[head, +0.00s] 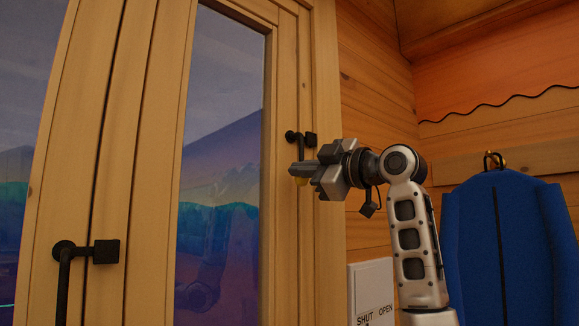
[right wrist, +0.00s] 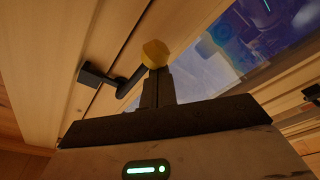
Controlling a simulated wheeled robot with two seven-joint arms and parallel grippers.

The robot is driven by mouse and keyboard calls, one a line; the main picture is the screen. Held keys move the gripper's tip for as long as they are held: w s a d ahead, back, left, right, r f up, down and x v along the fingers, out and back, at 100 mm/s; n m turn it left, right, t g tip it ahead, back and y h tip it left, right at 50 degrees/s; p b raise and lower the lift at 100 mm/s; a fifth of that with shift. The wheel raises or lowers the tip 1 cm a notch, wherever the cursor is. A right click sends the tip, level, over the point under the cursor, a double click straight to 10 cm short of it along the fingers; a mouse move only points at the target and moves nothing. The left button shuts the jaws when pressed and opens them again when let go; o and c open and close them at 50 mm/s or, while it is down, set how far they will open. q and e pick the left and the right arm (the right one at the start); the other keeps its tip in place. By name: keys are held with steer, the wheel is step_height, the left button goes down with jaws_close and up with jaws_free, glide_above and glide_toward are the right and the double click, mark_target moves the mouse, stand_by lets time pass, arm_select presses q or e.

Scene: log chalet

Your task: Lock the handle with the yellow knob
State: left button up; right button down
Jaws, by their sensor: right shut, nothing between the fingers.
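The black handle (head: 309,139) with the yellow knob (head: 300,181) is mounted on the wooden frame at the right side of the glass pane. Its lever hangs down, and the knob is at its lower end. My right gripper (head: 295,169) is shut and empty, with its fingertips in front of the lever just above the knob. The fingers hide part of the lever. In the right wrist view the yellow knob (right wrist: 155,52) shows just beyond the tips of the shut fingers (right wrist: 157,82), with the black handle (right wrist: 98,76) to the left. I cannot tell whether fingers and knob touch. My left gripper is out of view.
A second black handle (head: 88,252) with a lever hanging down is at the lower left. A blue garment (head: 507,250) hangs from a hook at the right.

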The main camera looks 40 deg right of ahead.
mark_target(302, 156)
stand_by(0.6)
